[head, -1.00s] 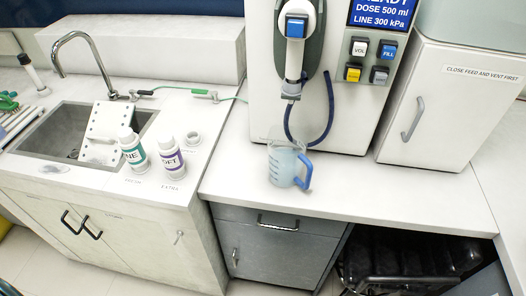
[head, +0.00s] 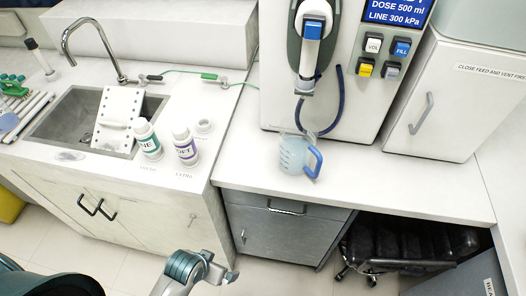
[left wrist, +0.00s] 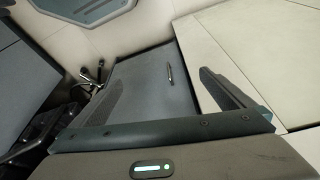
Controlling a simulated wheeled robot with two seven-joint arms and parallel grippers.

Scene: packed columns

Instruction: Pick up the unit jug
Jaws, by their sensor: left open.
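The jug (head: 291,155) is a translucent pale blue measuring jug with dark marks and a blue handle on its right. It stands upright on the white counter, in front of the dispenser (head: 345,95) and below its hose. My left arm comes in at the bottom of the head view, well below the jug and in front of the counter. In the left wrist view my left gripper (left wrist: 160,80) is open, with nothing between its fingers. The grey cabinet front shows beyond them; the jug is not visible there. My right gripper is not in view.
Two labelled bottles, one green (head: 147,140) and one purple (head: 185,147), stand left of the jug beside the sink (head: 70,110). A white box (head: 440,100) stands at the right. The counter right of the jug is clear. A dark chair (head: 410,243) is underneath.

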